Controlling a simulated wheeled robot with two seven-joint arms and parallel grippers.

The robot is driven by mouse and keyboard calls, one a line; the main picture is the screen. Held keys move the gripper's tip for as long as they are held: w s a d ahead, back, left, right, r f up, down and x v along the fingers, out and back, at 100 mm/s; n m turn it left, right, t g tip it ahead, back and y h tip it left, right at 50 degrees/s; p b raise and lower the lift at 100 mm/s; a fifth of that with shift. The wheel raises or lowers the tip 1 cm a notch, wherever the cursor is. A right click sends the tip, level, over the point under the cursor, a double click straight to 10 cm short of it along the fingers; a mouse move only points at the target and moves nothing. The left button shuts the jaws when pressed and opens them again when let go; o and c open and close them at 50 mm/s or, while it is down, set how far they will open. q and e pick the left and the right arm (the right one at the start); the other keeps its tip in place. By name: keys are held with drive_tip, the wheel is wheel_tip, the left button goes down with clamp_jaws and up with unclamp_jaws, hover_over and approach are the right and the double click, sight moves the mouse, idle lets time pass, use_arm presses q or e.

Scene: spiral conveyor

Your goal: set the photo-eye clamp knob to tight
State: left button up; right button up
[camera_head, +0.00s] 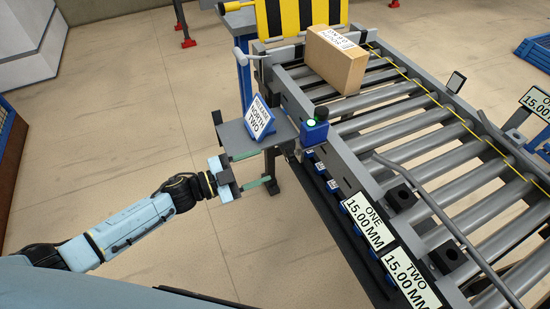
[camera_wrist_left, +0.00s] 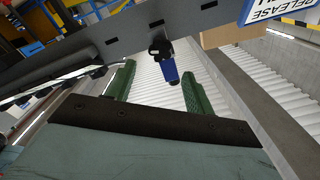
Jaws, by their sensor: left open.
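My left gripper (camera_head: 270,168) is open, its two green fingers pointing right toward the conveyor's near side, beside and below a grey plate. In the left wrist view the open left gripper (camera_wrist_left: 157,68) has a black fitting with a blue handle (camera_wrist_left: 171,72) ahead, between the finger directions. This looks like the clamp knob. It sits on a grey bar, apart from the fingers as far as I can tell. I cannot make out its setting or clearly pick it out in the head view. My right gripper is not in view.
A RELEASE NORTH TWO sign (camera_head: 259,117) stands on the grey plate (camera_head: 273,138). A blue box with a green button (camera_head: 313,132) is on the conveyor edge. A carton (camera_head: 336,60) sits on the rollers (camera_head: 400,146). Rail labels (camera_head: 366,221) read 15.00 MM.

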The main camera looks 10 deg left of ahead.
use_arm(q)
drive_tip(key=shift+v, duration=2.7)
